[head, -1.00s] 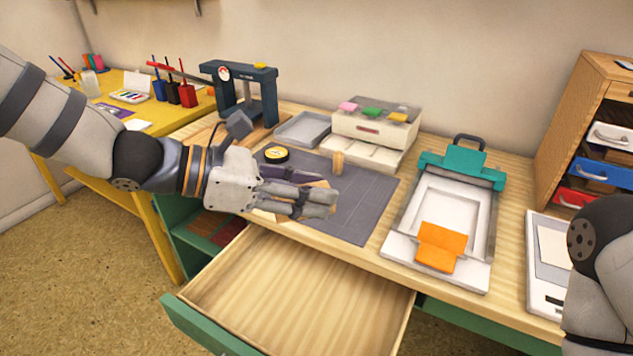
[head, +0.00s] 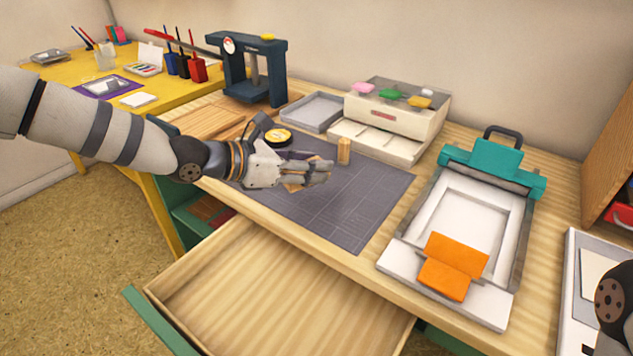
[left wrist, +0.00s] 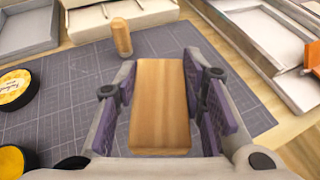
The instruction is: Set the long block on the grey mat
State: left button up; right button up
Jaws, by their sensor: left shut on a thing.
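The long block (left wrist: 162,105) is light wood and is held between the purple pads of my left gripper (left wrist: 163,98). In the head view the left gripper (head: 308,177) hangs over the grey mat (head: 345,215), and its fingers hide most of the block. The grey mat has a line grid and also fills much of the left wrist view (left wrist: 75,75). I cannot tell whether the block touches the mat. Only a piece of my right arm shows at the right edge of the head view; its gripper is out of view.
A small wooden peg (head: 344,151) stands upright on the mat beyond the gripper. A round yellow-topped tin (head: 278,137) sits near the mat's far left. A teal-and-white press (head: 465,215) stands to the right. An open drawer (head: 285,290) juts out in front.

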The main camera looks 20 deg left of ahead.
aim_at(313, 193)
pick_arm(q)
jog(key=shift+w+f, duration=0.65)
jog(key=f, duration=0.2)
jog(key=f+b, duration=0.1)
jog(key=shift+w+d+f, duration=0.1)
jog(key=shift+w+f, duration=0.1)
jog(key=shift+w, duration=0.05)
jog(key=shift+r, duration=0.15)
jog(key=o, duration=1.2)
jog(key=shift+f, duration=0.2)
jog(key=shift+c, duration=0.2)
pick_arm(e)
jog(key=shift+s+f, duration=0.55)
jog(key=shift+f, duration=0.15)
